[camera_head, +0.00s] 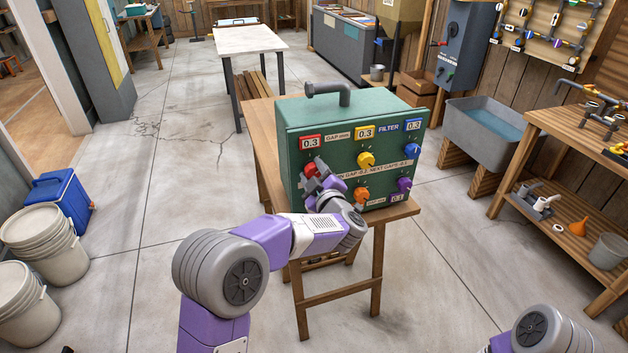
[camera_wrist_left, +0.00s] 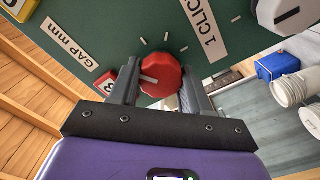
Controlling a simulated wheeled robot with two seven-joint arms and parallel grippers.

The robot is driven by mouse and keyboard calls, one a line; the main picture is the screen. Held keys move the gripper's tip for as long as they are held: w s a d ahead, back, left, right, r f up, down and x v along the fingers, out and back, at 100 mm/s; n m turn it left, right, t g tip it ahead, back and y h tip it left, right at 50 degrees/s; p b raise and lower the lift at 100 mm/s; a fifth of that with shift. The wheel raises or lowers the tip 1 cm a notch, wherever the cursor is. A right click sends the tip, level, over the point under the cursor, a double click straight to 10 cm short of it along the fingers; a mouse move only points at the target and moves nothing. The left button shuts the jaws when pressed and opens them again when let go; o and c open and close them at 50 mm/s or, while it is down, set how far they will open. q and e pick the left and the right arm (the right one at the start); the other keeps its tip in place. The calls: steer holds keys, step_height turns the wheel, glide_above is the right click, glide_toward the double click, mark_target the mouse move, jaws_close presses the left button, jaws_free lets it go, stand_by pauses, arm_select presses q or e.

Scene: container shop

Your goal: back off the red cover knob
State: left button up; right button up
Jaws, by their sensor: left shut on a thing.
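The red cover knob (camera_head: 310,169) sits on the front of a green box (camera_head: 300,119), below a red-framed display reading 0.3 (camera_head: 311,142). My left gripper (camera_head: 318,182) is at the knob and partly covers it. In the left wrist view the red knob (camera_wrist_left: 161,75) is between the two fingers of my left gripper (camera_wrist_left: 158,88), which is shut on it. A white mark on the knob points to the left in that view. Short tick marks surround the knob. My right gripper is out of view; only part of my right arm shows at the bottom right.
The box also carries a yellow knob (camera_head: 366,160), a blue knob (camera_head: 412,150), an orange knob (camera_head: 362,194) and a purple knob (camera_head: 403,185). It stands on a wooden table (camera_head: 264,160). White buckets (camera_head: 45,243) and a blue cooler (camera_head: 62,199) stand left. Open floor lies between.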

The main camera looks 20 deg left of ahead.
arm_select(q)
steer(key=shift+f+n+b, duration=0.1)
steer(key=shift+n+b, duration=0.6)
steer(key=shift+n, duration=0.2)
steer(key=o, duration=1)
steer(key=p+v, duration=0.1)
steer(key=v, duration=0.6)
steer(key=shift+s+d, duration=0.15)
steer(key=shift+s, duration=0.15)
